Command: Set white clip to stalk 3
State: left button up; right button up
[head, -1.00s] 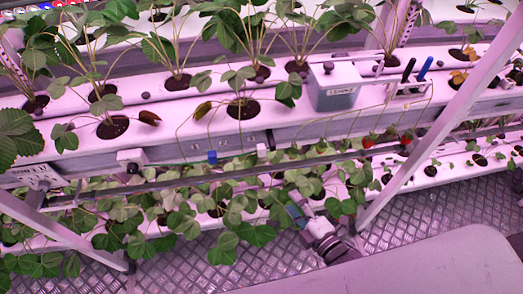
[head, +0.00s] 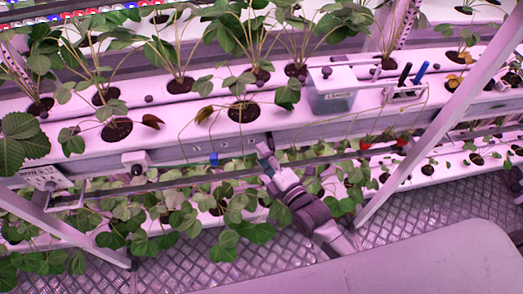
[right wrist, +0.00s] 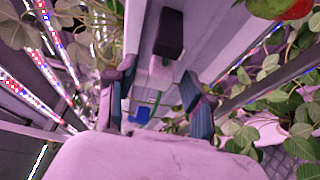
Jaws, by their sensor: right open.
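My right gripper (head: 263,149) is at the front face of the upper white trough (head: 330,124), with its fingers apart. In the right wrist view the open fingers (right wrist: 155,90) stand on either side of the rail. A small white clip (right wrist: 160,74) shows between them and slightly beyond, with no finger visibly closed on it. In the head view the gripper hides it. A blue clip (head: 214,159) sits on the rail to the left, and it also shows in the right wrist view (right wrist: 141,114). Thin stalks hang over the trough front; which is stalk 3 cannot be told. My left gripper is out of view.
Red berries (head: 366,145) hang to the right. A dark block (right wrist: 168,33) lies beyond the white clip. Leafy plants fill the lower row; a diagonal post (head: 430,136) stands at right.

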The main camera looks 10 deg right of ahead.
jog(key=shift+w+a, duration=0.2)
jog(key=shift+w, duration=0.35)
grip_shut()
